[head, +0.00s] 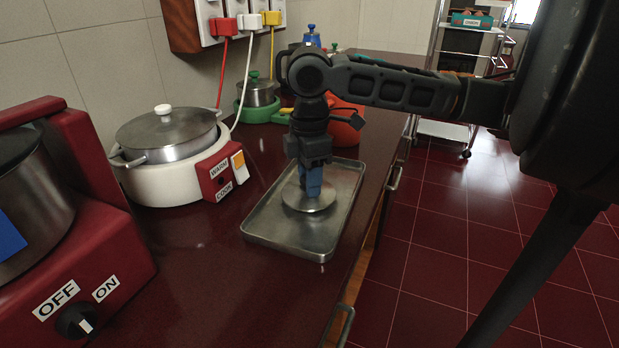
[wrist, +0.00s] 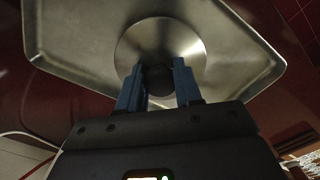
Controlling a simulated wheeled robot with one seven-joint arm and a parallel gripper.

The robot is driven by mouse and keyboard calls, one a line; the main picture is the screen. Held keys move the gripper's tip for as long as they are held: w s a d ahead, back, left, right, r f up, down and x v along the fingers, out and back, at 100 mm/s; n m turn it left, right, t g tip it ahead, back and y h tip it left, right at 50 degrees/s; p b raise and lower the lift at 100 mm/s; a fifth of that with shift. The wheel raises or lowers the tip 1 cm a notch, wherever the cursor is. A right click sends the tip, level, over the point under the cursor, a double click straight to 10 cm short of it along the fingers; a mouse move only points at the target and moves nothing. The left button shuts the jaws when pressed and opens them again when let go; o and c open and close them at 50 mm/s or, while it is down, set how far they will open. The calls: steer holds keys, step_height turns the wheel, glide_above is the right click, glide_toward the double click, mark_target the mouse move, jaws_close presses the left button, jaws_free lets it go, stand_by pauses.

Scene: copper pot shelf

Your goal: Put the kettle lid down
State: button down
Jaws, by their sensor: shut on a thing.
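The kettle lid (head: 304,201) is a round, shiny metal disc with a dark knob, also in the wrist view (wrist: 161,40). My gripper (head: 310,187) points down over it, and its blue fingers (wrist: 157,82) are shut on the knob. The lid is over the metal tray (head: 256,226), inside its rim; it looks level and at or very near the tray floor. I cannot tell for certain whether it touches. The tray lies on the dark red counter and also fills much of the wrist view (wrist: 85,38).
A white cooker (head: 160,178) with a lidded pot stands left of the tray. A red appliance (head: 100,250) is at the near left. An orange-red pot (head: 346,128) and a green-based cooker (head: 260,100) stand behind. The counter's edge (head: 372,225) runs close along the tray's right side.

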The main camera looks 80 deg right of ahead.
steer(key=c, duration=0.8)
jaws_free()
steer(key=shift+f, duration=0.1)
steer(key=shift+o, duration=0.2)
step_height(320, 180, up, 12)
steer(key=p, duration=0.1)
